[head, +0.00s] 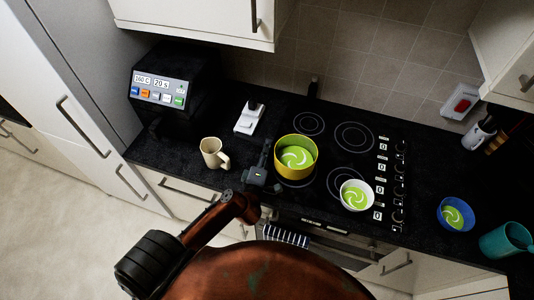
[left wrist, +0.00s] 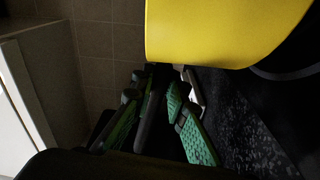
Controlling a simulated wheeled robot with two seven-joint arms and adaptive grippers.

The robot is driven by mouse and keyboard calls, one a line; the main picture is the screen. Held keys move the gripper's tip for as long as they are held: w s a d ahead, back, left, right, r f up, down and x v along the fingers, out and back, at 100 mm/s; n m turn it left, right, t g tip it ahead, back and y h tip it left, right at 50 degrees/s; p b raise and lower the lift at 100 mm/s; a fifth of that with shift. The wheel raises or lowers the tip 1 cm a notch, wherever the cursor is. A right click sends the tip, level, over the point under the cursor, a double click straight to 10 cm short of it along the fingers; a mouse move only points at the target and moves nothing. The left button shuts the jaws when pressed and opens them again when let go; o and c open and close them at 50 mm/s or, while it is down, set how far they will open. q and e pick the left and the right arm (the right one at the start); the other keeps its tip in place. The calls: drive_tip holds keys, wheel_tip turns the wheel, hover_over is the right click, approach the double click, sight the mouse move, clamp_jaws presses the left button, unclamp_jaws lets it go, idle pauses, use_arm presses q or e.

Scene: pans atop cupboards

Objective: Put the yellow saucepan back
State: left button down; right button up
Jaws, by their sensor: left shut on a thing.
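The yellow saucepan (head: 310,165) is upright over the left part of the black cooktop, with green, white-swirled contents inside. I cannot tell whether its base touches the cooktop. Its yellow wall (left wrist: 220,35) fills the top of the left wrist view. My left gripper (head: 264,163) is at the pan's left side, shut on its dark handle. In the left wrist view, the green-padded fingers of the left gripper (left wrist: 155,120) lie on either side of the dark handle. The handle is partly hidden by the fingers. My right gripper is not in view.
The cooktop (head: 338,108) has free rings behind the pan. A white bowl (head: 347,203) is at its front right, a blue bowl (head: 443,218) and teal cup (head: 493,243) farther right. A beige mug (head: 210,150), white device (head: 246,123) and black appliance (head: 190,65) stand left.

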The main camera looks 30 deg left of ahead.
use_arm(q)
drive_tip(key=f, duration=0.2)
drive_tip(key=f+b, duration=0.1)
drive_tip(key=shift+w+a+f, duration=0.1)
drive_tip(key=shift+w+a, duration=0.15)
drive_tip(key=shift+w, duration=0.1)
drive_tip(key=shift+f, duration=0.25)
drive_tip(key=shift+f, duration=0.2)
drive_tip(key=c, duration=1.9)
unclamp_jaws()
drive_tip(key=b+v, duration=0.1)
drive_tip(key=v, duration=1.1)
drive_tip(key=shift+s+r, duration=0.1)
